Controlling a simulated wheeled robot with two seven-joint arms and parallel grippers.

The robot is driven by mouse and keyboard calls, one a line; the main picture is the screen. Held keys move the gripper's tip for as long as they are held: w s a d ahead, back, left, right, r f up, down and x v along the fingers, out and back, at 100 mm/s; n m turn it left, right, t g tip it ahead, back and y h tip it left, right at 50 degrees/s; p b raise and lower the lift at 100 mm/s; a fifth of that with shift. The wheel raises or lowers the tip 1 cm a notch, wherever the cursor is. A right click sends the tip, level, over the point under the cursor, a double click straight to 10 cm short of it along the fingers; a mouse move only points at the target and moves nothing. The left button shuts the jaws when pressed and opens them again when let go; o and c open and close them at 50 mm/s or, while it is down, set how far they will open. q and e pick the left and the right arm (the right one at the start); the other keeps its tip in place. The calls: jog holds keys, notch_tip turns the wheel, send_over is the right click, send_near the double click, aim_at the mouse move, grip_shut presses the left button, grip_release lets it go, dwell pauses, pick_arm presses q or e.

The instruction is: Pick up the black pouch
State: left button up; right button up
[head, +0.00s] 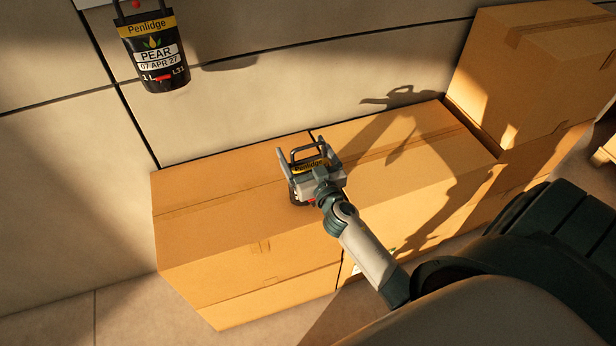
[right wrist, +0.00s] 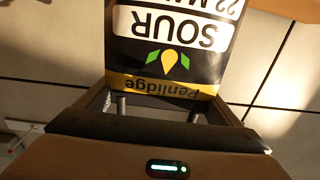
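Two black pouches with a yellow "Penlidge" band show. In the right wrist view this pouch, marked "SOUR" (right wrist: 180,35), shows upside down between the spread fingers (right wrist: 162,100). I see no clear grip on it. My left gripper is out of view.
Long cardboard boxes (head: 215,230) stand along the panelled wall (head: 270,100), below and around the right gripper. A taller box (head: 525,75) stands at the upper right. Bare floor (head: 130,315) shows at lower left.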

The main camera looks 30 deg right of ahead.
jog(key=shift+w+r, duration=0.1)
jog(key=shift+r, duration=0.05)
jog(key=shift+c, duration=1.3)
jog(key=shift+r, duration=0.1)
jog(key=s+d+r+b, duration=0.1)
jog(key=s+d+r, duration=0.7)
jog(key=r, duration=0.2)
jog(key=shift+s+d+r, duration=0.15)
jog(key=shift+r, duration=0.25)
